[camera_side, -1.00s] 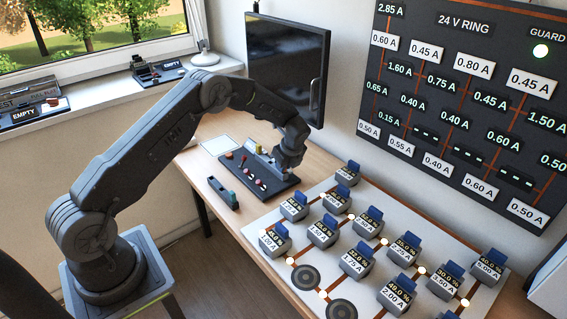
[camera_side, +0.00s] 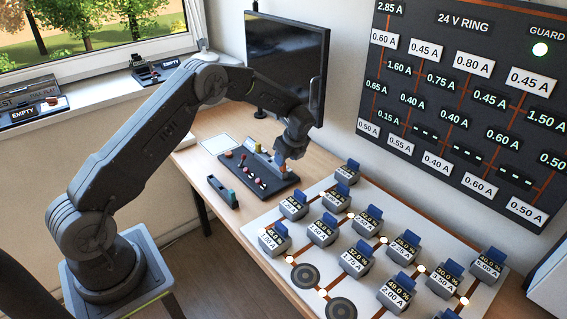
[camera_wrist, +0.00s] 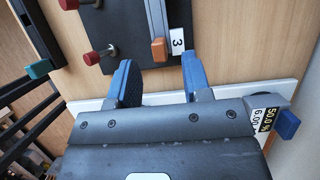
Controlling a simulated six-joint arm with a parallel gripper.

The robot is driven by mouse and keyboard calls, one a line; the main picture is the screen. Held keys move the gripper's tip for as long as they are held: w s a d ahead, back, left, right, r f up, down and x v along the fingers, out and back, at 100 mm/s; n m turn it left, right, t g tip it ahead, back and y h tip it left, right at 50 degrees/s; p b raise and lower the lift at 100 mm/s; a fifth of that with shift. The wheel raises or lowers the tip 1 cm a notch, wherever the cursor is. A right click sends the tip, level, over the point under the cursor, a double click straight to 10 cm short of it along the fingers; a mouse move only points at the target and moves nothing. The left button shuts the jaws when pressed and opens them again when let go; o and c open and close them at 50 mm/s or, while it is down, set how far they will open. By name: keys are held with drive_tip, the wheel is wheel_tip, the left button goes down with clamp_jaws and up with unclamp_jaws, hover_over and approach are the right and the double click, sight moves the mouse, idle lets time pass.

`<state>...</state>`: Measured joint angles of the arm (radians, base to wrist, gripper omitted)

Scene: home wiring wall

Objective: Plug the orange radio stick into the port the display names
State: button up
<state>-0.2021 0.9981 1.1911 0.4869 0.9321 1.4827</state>
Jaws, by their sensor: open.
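My gripper (camera_side: 290,150) is over the right end of a dark panel (camera_side: 243,178) on the table. In the wrist view my gripper (camera_wrist: 159,62) is open, with its two blue fingers apart and nothing clamped. An orange-brown block (camera_wrist: 158,50) at the end of a grey bar lies between and just beyond the fingertips, beside a white label reading 3. A small orange spot (camera_side: 283,168) shows below my gripper in the side view. I cannot tell whether this is the radio stick. The dark monitor (camera_side: 285,62) behind shows no readable text; no port is clearly identifiable.
Red knobs (camera_side: 245,182) stand on the panel. A dark holder with a teal part (camera_side: 231,196) lies in front. A white board (camera_side: 270,238) with several blue-topped meters fills the right. A 24 V RING wall board (camera_side: 460,100) hangs behind. Units marked EMPTY sit on the sill.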

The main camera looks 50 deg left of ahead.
drive_tip(key=v, duration=1)
drive_tip(key=s+d+r+n+t+h, duration=0.1)
drive_tip(key=s+d+r+n, duration=0.3)
drive_tip(key=s+r, duration=0.35)
drive_tip(key=s+d+r+n+t+h, duration=0.1)
drive_tip(key=s+d+r+n+t, duration=0.1)
drive_tip(key=s+d+r+n, duration=0.45)
drive_tip(key=s+d+r+n+t+h, duration=0.1)
drive_tip(key=s+d+n, duration=0.1)
drive_tip(key=s, duration=0.8)
drive_tip(key=s+d+r+n+t+h, duration=0.1)
drive_tip(key=s+n, duration=0.4)
drive_tip(key=s, duration=0.5)
drive_tip(key=shift+d+r+t+h, duration=0.3)
drive_tip(key=shift+d+r, duration=0.15)
drive_tip(key=shift+r, duration=0.05)
